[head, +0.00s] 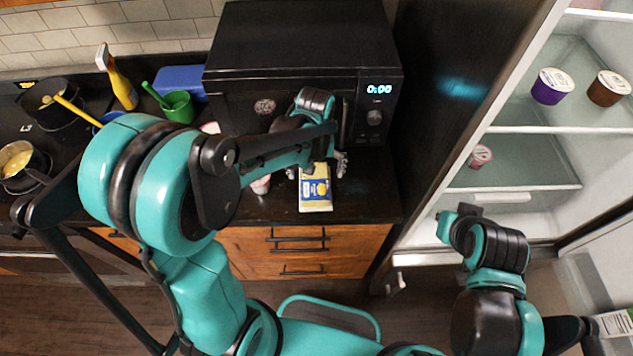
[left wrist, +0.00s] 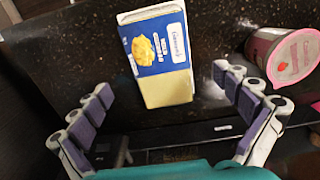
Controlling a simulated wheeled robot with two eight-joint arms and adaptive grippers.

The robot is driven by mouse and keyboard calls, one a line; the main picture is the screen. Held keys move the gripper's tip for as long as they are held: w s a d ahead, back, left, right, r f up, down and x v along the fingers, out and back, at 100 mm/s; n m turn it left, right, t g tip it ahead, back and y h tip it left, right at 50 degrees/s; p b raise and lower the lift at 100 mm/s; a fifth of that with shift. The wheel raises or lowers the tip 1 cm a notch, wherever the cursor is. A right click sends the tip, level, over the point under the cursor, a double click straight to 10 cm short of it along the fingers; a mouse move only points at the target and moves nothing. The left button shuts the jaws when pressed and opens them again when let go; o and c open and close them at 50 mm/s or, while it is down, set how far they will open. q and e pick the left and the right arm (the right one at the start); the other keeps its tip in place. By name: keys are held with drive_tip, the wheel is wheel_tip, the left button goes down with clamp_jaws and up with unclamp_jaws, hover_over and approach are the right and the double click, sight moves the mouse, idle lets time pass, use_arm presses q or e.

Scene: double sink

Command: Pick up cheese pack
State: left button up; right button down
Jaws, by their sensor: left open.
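The cheese pack (head: 316,190) is a yellow and blue-labelled box on the dark counter, in front of the microwave. In the left wrist view the cheese pack (left wrist: 157,55) lies just beyond and between the spread fingers. My left gripper (head: 320,170) is over the pack's far end in the head view, partly hidden by its own arm. In the left wrist view my left gripper (left wrist: 165,88) is open and empty, with its purple-padded fingers apart on either side of the pack's near end. My right arm is at the right, but no right fingers can be made out.
A pink-lidded cup (left wrist: 292,56) stands right of the pack in the left wrist view. The black microwave (head: 300,50) is behind. A green cup (head: 178,106) and yellow bottle (head: 121,86) stand left. The open fridge (head: 535,160) is at right. Counter right of the pack is clear.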

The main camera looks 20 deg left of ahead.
sight(315, 181)
use_arm(q)
wheel_tip(315, 181, down, 5)
drive_tip(key=shift+a+r+b, duration=0.1)
drive_tip(key=shift+r+b, duration=0.05)
drive_tip(key=shift+b, duration=0.6)
drive_tip(key=shift+c, duration=0.3)
drive_tip(key=c, duration=1.5)
drive_tip(key=shift+r, duration=0.15)
drive_tip(key=shift+c, duration=0.2)
